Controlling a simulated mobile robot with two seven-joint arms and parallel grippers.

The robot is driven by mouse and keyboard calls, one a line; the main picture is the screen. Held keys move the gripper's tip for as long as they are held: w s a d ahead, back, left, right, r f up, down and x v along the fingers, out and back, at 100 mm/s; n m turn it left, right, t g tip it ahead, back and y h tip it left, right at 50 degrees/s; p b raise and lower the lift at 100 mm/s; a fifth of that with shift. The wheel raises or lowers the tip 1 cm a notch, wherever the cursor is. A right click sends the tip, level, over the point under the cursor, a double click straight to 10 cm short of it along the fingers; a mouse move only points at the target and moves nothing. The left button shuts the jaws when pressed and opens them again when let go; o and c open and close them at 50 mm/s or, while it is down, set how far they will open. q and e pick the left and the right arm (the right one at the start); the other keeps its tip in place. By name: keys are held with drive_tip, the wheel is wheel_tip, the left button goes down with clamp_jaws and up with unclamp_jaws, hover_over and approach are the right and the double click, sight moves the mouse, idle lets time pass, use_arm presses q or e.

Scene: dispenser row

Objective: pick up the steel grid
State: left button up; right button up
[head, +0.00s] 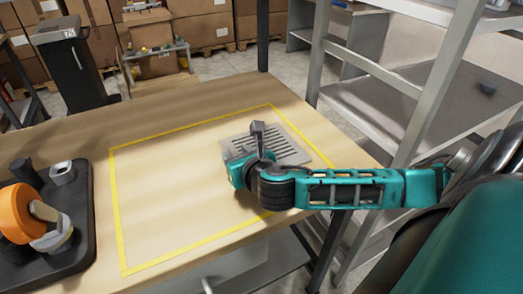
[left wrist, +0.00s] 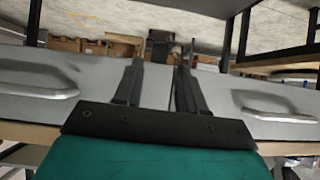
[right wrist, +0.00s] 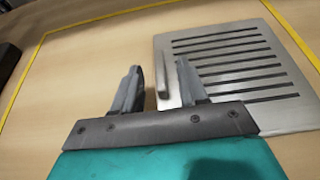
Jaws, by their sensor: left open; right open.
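The steel grid (head: 296,151), a flat slotted grey plate, lies on the wooden table inside the yellow outline. My right gripper (head: 258,132) is over the grid's left part and hides some of it. In the right wrist view the grid (right wrist: 225,38) lies to the upper right, with a small raised grey bar (right wrist: 164,79) near its left edge. That bar shows between the fingertips of my right gripper (right wrist: 160,80), which is open; I cannot tell whether it touches them. My left gripper (left wrist: 158,70) is open and empty in the left wrist view, away from the grid.
A black tray (head: 84,232) with an orange round part (head: 28,212) stands at the table's left. The table inside the yellow outline (head: 112,200) is otherwise clear. A metal shelf rack (head: 433,85) stands close on the right. Grey fronts with handles (left wrist: 285,112) show in the left wrist view.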

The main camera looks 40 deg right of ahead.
drive_tip(key=shift+x, duration=0.8)
drive_tip(key=shift+c, duration=0.2)
clamp_jaws()
